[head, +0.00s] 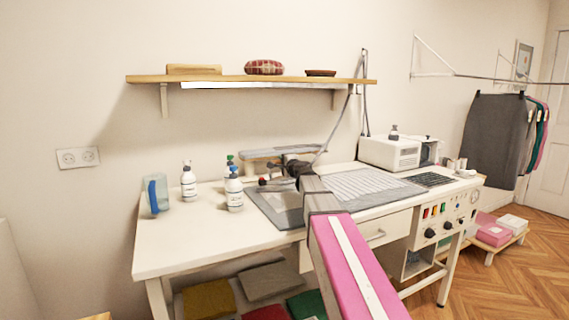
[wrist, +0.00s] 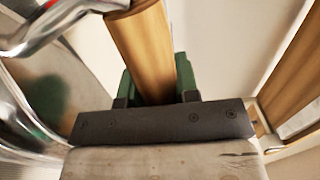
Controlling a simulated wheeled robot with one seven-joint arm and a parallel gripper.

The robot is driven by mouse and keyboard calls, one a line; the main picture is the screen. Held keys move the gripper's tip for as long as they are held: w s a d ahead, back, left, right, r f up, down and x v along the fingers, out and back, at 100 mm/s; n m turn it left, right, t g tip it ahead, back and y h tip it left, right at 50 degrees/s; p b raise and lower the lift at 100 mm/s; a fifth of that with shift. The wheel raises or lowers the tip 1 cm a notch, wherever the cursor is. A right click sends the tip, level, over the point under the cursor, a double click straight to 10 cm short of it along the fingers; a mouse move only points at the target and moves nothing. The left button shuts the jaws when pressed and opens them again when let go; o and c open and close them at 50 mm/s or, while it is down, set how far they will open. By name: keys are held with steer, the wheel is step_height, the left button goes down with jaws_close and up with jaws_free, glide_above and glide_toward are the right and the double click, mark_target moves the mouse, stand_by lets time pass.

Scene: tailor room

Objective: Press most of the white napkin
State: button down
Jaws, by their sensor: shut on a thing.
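A white napkin with faint stripes (head: 368,184) lies flat on the grey pressing surface in the middle of the white table. My gripper (head: 298,170) is over the left part of that surface, to the left of the napkin. In the wrist view, the green fingertips of my gripper (wrist: 158,85) are shut on a thick wooden handle (wrist: 143,45), which looks like the iron's. Shiny curved metal (wrist: 60,25) shows beside the handle. The iron's body is mostly hidden behind my arm in the head view, and its contact with the surface cannot be told.
A sleeve board (head: 272,153) stands behind my gripper. White spray bottles (head: 234,192) and a blue-handled jug (head: 157,195) stand to the left. A dark rest (head: 430,180) and a white boxy machine (head: 390,152) are to the right. The table's front left is clear.

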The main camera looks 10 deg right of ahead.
steer(key=shift+s+a, duration=0.25)
steer(key=shift+a, duration=0.55)
steer(key=shift+s, duration=0.15)
steer(key=v, duration=0.9)
stand_by(1.9)
steer(key=shift+s, duration=0.15)
stand_by(0.4)
steer(key=v, duration=0.9)
steer(key=shift+a+r, duration=0.15)
steer(key=shift+a, duration=0.05)
stand_by(1.6)
stand_by(0.3)
